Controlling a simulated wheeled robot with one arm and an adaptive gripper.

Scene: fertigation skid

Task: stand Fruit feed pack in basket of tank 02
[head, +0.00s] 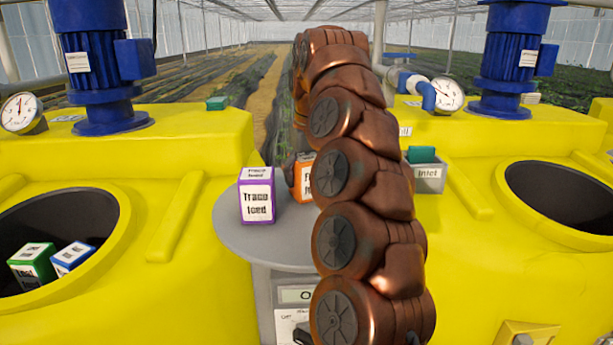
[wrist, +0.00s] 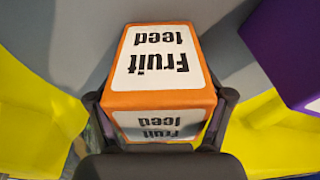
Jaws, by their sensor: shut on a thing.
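The Fruit feed pack (wrist: 160,68) is an orange box with white labels, and it fills the middle of the wrist view. In the head view a strip of the orange pack (head: 304,182) shows behind my arm, by the round grey table (head: 245,238). My gripper (wrist: 160,112) is shut on the pack, one finger on each side. My arm hides most of the pack and the gripper in the head view. Two yellow tanks stand left and right, each with a dark round opening. No tank number is readable, so I cannot tell which is tank 02.
A purple Trace feed pack (head: 257,196) stands on the grey table, close beside the orange one. A green pack (head: 32,262) and a blue pack (head: 72,257) sit in the left tank's opening. The right tank's opening (head: 565,200) looks empty. Blue motors stand behind both openings.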

